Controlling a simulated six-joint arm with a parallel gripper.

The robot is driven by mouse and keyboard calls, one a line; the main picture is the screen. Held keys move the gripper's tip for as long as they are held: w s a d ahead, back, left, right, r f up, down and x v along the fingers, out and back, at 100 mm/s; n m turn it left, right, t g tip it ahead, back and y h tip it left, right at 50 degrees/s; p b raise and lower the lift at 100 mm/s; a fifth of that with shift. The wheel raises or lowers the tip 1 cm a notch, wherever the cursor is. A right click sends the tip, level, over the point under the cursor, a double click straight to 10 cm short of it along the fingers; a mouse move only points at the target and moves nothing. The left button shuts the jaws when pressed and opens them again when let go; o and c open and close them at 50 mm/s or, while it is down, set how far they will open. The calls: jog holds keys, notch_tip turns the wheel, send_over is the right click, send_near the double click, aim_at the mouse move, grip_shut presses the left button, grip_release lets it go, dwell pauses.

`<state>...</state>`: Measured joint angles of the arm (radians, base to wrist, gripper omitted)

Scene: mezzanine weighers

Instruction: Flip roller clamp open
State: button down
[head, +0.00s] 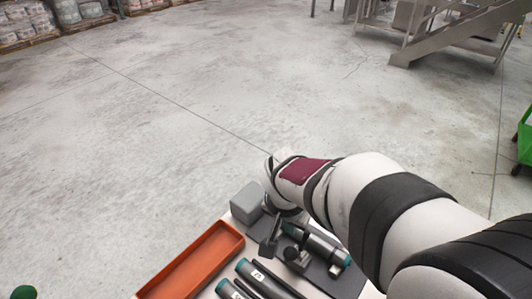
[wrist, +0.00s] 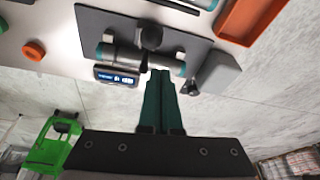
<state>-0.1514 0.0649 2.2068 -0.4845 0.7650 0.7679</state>
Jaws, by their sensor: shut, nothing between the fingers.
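The roller fixture shows in the wrist view as a grey cylinder (wrist: 125,57) with teal ends on a dark grey plate (wrist: 205,48). In the head view the fixture's cylinder (head: 318,243) is partly hidden by my arm. My gripper (wrist: 161,72) is shut and empty, its dark green fingertips overlapping the cylinder's middle in the wrist view. I cannot tell if they touch it.
A grey block (head: 247,203) stands beside the plate. An orange tray (head: 238,239) lies to its left, with loose teal-ended rollers (head: 262,277) in front. A small display (wrist: 118,77) is lit beside the cylinder. A green cart (head: 525,143) stands on the open floor at right.

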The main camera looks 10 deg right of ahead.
jog(key=s+a+r, duration=0.3)
jog(key=s, duration=0.1)
jog(key=shift+a+r, duration=0.2)
jog(key=shift+r, duration=0.15)
jog(key=s+d+n+g+y, duration=0.1)
jog(key=s+g+y, duration=0.2)
jog(key=s, duration=1.3)
jog(key=shift+s+f, duration=0.15)
jog(key=shift+s, duration=0.25)
